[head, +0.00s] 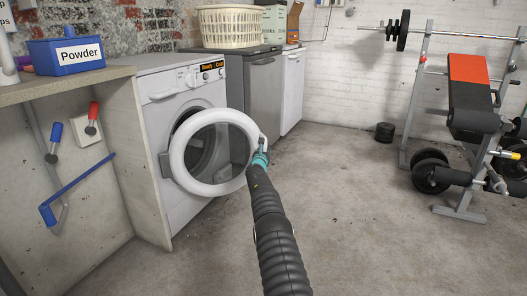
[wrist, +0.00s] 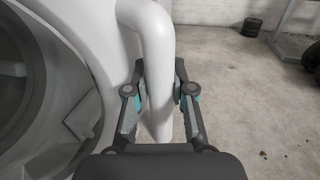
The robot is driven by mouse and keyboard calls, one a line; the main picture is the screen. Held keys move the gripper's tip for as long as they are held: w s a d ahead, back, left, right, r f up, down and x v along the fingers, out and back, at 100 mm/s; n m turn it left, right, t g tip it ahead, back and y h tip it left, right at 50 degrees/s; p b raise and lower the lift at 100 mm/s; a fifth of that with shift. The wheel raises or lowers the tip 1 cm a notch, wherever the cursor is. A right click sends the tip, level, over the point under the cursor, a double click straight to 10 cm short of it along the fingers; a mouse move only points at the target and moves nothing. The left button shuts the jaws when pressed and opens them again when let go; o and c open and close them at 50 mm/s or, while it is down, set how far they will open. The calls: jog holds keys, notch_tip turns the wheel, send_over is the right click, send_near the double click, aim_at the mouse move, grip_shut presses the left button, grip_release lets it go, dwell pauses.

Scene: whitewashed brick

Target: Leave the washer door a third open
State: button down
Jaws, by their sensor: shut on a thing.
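The white washer (head: 165,90) stands against the wall beside a counter in the head view. Its round door (head: 182,162), a white ring with a dark glass middle, stands swung out from the front on its left-hand hinge, partly covering the dark drum opening. My gripper (head: 261,150) is at the door's right edge, shut on the door handle. In the wrist view, the white curved handle (wrist: 158,50) runs down between the two fingers of my gripper (wrist: 160,95). The door ring and opening fill the left of that view.
A counter (head: 60,88) with a blue Powder box (head: 66,54) stands left of the washer. Grey and white cabinets (head: 255,90) stand to its right. A weight bench (head: 470,85) is at far right. The concrete floor (head: 340,190) between is clear.

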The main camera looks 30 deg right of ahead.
jog(key=shift+w+a+f, duration=0.15)
jog(key=shift+w+a, duration=0.1)
jog(key=shift+a, duration=0.15)
jog(key=c, duration=1.2)
grip_release()
jog(key=shift+c, duration=0.2)
jog(key=shift+o, duration=1.3)
jog(key=shift+w+a, duration=0.1)
jog(key=shift+a, duration=0.1)
jog(key=shift+s+d, duration=0.25)
jog(key=shift+d, duration=0.2)
jog(key=v, duration=1.2)
jog(key=shift+a, duration=0.2)
jog(key=shift+w, duration=0.1)
